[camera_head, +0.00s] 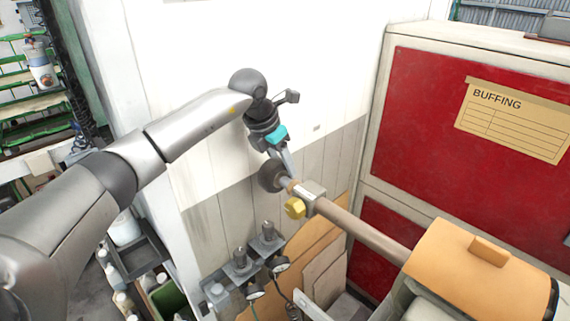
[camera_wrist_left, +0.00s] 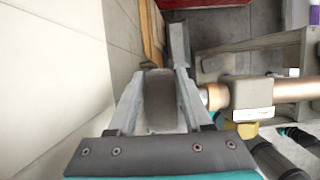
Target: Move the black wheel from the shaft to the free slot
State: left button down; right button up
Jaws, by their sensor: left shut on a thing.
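The black wheel (camera_head: 270,176) is at the free end of the shaft (camera_head: 360,228), beside its brass-coloured tip. My left gripper (camera_head: 288,163) reaches down to it from above. In the left wrist view the wheel (camera_wrist_left: 160,102) sits between the two fingers, and the gripper is shut on it. The shaft (camera_wrist_left: 290,88) lies just right of the fingers there; I cannot tell whether the wheel is still around its tip. Grey brackets with upright dark posts (camera_head: 240,258) stand below on the wall side; I cannot tell which is the free slot. My right gripper is not in view.
A yellow knob (camera_head: 294,208) sits on the shaft's block. An orange machine housing (camera_head: 475,272) is at the lower right. A red cabinet (camera_head: 440,130) labelled BUFFING stands behind. The white wall (camera_head: 200,60) is close behind the gripper. Tan boards (camera_head: 300,245) lean below the shaft.

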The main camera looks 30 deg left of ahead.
pick_arm(q)
jog(key=shift+w+a, duration=0.1)
jog(key=shift+a, duration=0.05)
jog(key=shift+r, duration=0.1)
jog(key=shift+w+p+v, duration=0.2)
jog(key=shift+p+v, duration=1.15)
jog(key=shift+v, duration=0.55)
jog(key=shift+w+p+v, duration=0.15)
jog(key=shift+p+v, duration=1.2)
jog(key=shift+v, duration=0.55)
jog(key=shift+r, duration=0.15)
